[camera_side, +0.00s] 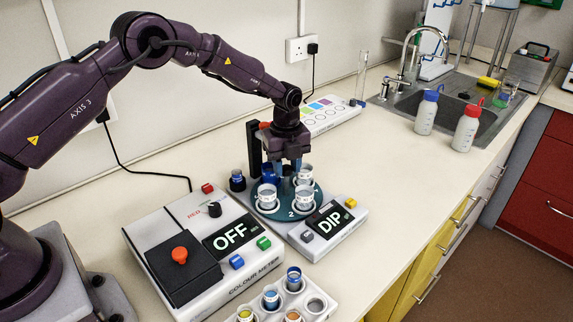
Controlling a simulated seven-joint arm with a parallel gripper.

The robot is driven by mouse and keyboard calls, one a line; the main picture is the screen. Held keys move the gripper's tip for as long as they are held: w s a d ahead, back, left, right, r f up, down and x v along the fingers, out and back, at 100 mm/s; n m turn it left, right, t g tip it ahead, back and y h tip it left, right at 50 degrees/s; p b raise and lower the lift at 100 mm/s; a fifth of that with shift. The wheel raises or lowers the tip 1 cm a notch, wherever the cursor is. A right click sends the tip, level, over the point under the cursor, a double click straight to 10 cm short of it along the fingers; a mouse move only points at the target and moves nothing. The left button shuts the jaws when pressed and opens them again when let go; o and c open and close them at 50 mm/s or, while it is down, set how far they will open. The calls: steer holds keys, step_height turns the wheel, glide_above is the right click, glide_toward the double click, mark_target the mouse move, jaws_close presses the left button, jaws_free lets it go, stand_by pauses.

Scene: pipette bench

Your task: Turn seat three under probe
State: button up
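A round teal turntable (287,214) sits on a white unit with a display reading DIP (330,221). A digit 2 shows at its front rim; a mark for seat three is not readable. White-rimmed cups stand on it at front left (266,199), front right (305,199) and back right (304,176). A blue item (269,174) shows at the back left. A black post (254,149) rises behind the turntable; the probe cannot be made out clearly. My gripper (288,166) points down over the turntable's back middle. Its fingers are too dark to tell their opening or contact.
A colour meter (198,243) reading OFF stands to the left. A white rack (285,303) with several cups is in front. A dark-blue jar (237,181) stands left of the turntable. A white strip with coloured patches (325,113) lies behind.

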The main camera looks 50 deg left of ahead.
jaws_close()
steer(key=shift+m, duration=1.6)
steer(key=o, duration=0.5)
jaws_free()
steer(key=shift+r, duration=0.1)
step_height(320, 180, up, 13)
steer(key=shift+f, duration=0.1)
